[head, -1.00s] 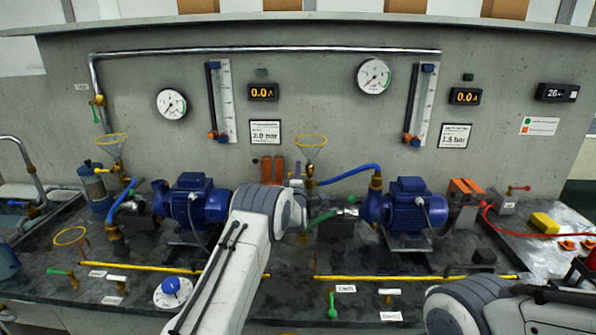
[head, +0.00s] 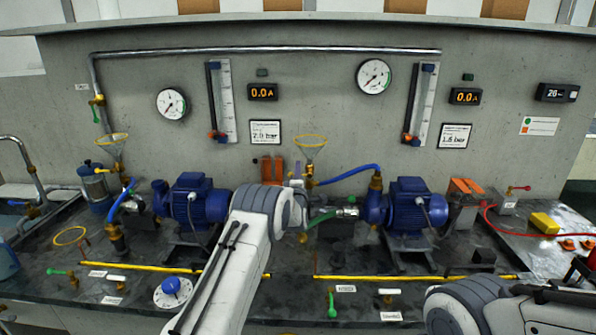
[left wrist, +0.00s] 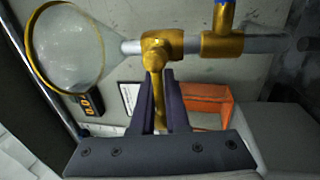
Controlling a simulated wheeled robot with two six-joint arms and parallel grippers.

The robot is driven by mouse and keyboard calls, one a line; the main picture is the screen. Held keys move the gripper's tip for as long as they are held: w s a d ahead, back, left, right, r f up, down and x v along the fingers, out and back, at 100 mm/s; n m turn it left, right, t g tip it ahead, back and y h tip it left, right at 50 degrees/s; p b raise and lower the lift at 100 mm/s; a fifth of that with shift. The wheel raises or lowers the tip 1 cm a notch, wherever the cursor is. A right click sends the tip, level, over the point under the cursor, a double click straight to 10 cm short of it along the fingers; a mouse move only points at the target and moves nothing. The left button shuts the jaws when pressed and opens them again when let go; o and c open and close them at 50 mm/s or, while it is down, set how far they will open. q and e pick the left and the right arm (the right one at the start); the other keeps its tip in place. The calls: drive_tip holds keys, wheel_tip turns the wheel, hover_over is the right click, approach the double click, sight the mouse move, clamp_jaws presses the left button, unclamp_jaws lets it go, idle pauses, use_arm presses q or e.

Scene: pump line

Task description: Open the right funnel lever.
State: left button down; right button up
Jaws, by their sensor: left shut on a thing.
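The right funnel (head: 310,142) has a yellow rim and stands above the blue hose in the head view. In the left wrist view the clear funnel (left wrist: 80,50) joins a grey pipe with a brass valve (left wrist: 155,48). The brass funnel lever (left wrist: 158,98) extends from this valve between my fingers, in line with them and across the pipe. My left gripper (left wrist: 160,112) is shut on the lever. In the head view my left gripper (head: 297,172) is small, beside the funnel's stem, and my arm hides part of the area. My right gripper is out of view.
The left pump (head: 198,203) and right pump (head: 412,208) stand on either side of my left arm. The blue hose (head: 347,173) runs close to the right of the gripper. Orange blocks (head: 272,168) stand just left of it. A yellow pipe (head: 400,277) lies along the bench front.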

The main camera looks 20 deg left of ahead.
use_arm(q)
drive_tip(key=shift+f, duration=0.1)
drive_tip(key=shift+d+f+n+g+y+b, duration=0.15)
drive_tip(key=shift+f+n+y+b, duration=0.25)
drive_tip(key=shift+n+b, duration=1.45)
drive_tip(key=shift+f+n+g+y+b, duration=0.35)
drive_tip(key=shift+n+b, duration=0.65)
drive_tip(key=shift+b, duration=1.6)
drive_tip(key=shift+d+f+n+g+y+b, duration=0.1)
drive_tip(key=shift+f+n+y+b, duration=0.3)
drive_tip(key=shift+n+b, duration=1.45)
drive_tip(key=shift+m+b, duration=0.35)
drive_tip(key=shift+m, duration=0.05)
drive_tip(key=c, duration=0.9)
unclamp_jaws()
drive_tip(key=shift+b+v, duration=0.6)
drive_tip(key=shift+v, duration=4.6)
